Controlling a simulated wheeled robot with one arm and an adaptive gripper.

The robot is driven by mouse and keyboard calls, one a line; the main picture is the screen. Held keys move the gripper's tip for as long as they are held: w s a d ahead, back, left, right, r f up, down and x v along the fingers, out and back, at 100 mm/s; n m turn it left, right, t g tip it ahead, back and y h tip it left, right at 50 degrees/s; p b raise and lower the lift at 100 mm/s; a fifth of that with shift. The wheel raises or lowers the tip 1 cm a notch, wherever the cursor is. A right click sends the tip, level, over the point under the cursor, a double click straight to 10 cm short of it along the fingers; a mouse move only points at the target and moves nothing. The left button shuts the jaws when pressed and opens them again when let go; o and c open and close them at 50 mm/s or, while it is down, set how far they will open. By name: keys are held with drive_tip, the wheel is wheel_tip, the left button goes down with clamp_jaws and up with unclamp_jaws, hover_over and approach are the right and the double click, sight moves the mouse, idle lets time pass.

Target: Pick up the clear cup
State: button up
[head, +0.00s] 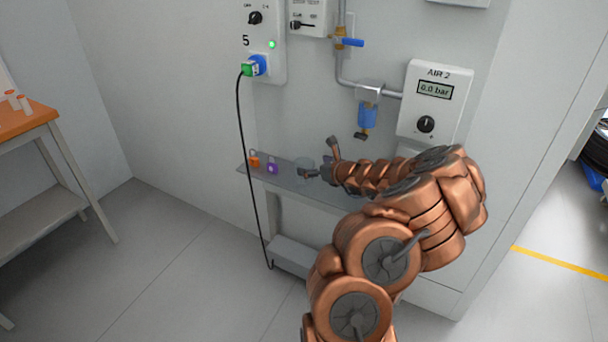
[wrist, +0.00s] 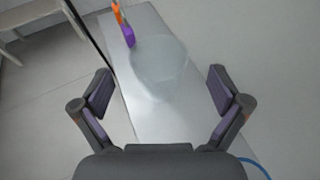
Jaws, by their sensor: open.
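The clear cup (head: 304,165) stands on a narrow grey shelf (head: 330,196) on the wall, just left of my gripper (head: 322,160). In the wrist view the see-through cup (wrist: 160,68) is centred ahead of my gripper (wrist: 158,92), beyond the fingertips. The two fingers are spread wide on either side, with nothing between them. The cup looks upright and apart from the fingers. In the head view my gripper partly covers the area beside the cup.
An orange padlock (head: 254,160) and a purple padlock (head: 272,167) sit on the shelf left of the cup. A black cable (head: 241,130) hangs past the shelf's left end. A blue-bowled filter (head: 367,116) and an air gauge box (head: 434,100) are on the wall above.

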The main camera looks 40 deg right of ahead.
sight(299, 163)
drive_tip(key=x, duration=0.4)
drive_tip(key=shift+s+a+f, duration=0.1)
drive_tip(key=shift+f, duration=0.25)
drive_tip(key=shift+w+f, duration=0.15)
drive_tip(key=shift+w, duration=0.35)
drive_tip(key=c, duration=1.1)
